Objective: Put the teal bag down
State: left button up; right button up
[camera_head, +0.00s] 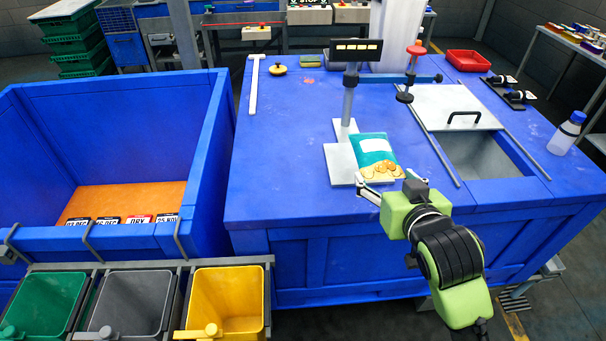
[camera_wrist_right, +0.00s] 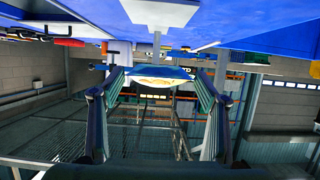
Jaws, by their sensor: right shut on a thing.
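The teal bag (camera_head: 375,156) has a white label and a picture of golden snacks on its lower part. It is upright or slightly tilted, over the front right of the scale's metal plate (camera_head: 340,163). My right gripper (camera_head: 377,186) is shut on the bag's lower edge. In the right wrist view the bag (camera_wrist_right: 160,72) lies between the two fingertips of the gripper (camera_wrist_right: 158,78). I cannot tell whether the bag touches the plate. My left gripper is in neither view.
A scale display (camera_head: 357,50) stands on a post behind the bag. A hatch with a black-handled lid (camera_head: 455,107) and an opening is to the right. A large blue bin (camera_head: 215,120) is left, with green, grey and yellow bins (camera_head: 228,300) in front. The table's left half is mostly clear.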

jog(key=shift+w+a, duration=0.1)
jog(key=shift+w, duration=0.05)
jog(key=shift+x, duration=1.15)
jog(key=x, duration=0.2)
jog(key=d+p+x, duration=0.1)
jog(key=x, duration=0.1)
jog(key=w+f+p, duration=0.1)
jog(key=w+f, duration=0.5)
jog(key=w, duration=0.1)
jog(key=shift+w+a+f+p, duration=0.1)
jog(key=shift+f+p, duration=0.05)
jog(key=shift+p, duration=0.25)
jog(key=shift+w+f, duration=0.55)
jog(key=shift+f, duration=0.15)
notch_tip(320, 180, down, 2)
jog(key=shift+f+p, duration=0.15)
jog(key=shift+p, duration=0.55)
jog(key=shift+f, duration=0.25)
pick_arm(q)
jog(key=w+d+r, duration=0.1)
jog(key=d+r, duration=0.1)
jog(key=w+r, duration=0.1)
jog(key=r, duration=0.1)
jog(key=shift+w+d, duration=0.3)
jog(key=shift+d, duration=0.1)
pick_arm(e)
jog(key=shift+f, duration=0.1)
